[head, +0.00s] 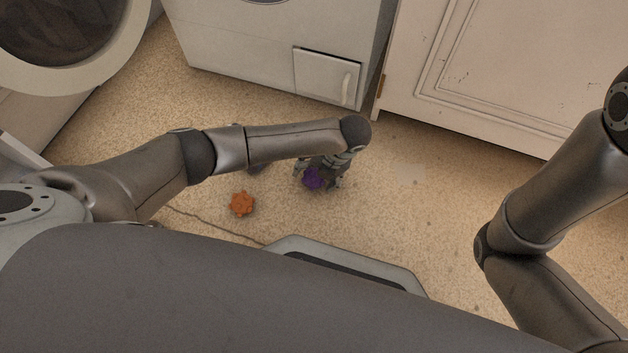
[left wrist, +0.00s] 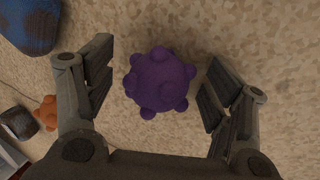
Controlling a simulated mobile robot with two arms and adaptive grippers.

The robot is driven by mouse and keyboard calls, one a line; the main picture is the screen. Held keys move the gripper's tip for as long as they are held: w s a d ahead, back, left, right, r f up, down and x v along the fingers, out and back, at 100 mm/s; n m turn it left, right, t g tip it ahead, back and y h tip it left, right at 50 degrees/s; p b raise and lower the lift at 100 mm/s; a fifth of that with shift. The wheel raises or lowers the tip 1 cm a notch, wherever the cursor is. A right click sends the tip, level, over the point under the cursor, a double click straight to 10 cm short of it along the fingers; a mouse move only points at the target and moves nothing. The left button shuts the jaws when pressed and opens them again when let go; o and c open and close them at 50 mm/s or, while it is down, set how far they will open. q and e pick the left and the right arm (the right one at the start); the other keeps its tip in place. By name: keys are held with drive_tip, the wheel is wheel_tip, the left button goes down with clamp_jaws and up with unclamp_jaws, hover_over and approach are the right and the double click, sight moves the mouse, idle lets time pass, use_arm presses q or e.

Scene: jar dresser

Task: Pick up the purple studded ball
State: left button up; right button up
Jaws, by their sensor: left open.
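The purple studded ball (head: 313,179) lies on the speckled floor under my left gripper (head: 318,178) in the head view, which partly covers it. In the left wrist view the ball (left wrist: 158,82) shows whole, between the two spread fingers of the left gripper (left wrist: 158,90). The left gripper is open and empty, pointing down. My right arm is at the right of the head view, but its gripper is out of frame.
An orange studded ball (head: 242,204) lies left of the purple one. A blue object (left wrist: 30,24) and a dark object (left wrist: 18,122) show at the left of the left wrist view. White appliances (head: 280,50) and a pale cabinet (head: 490,70) stand behind. Floor to the right is clear.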

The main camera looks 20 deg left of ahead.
use_arm(q)
drive_tip(key=shift+c, duration=0.2)
drive_tip(key=c, duration=1.1)
drive_tip(key=shift+r, duration=0.1)
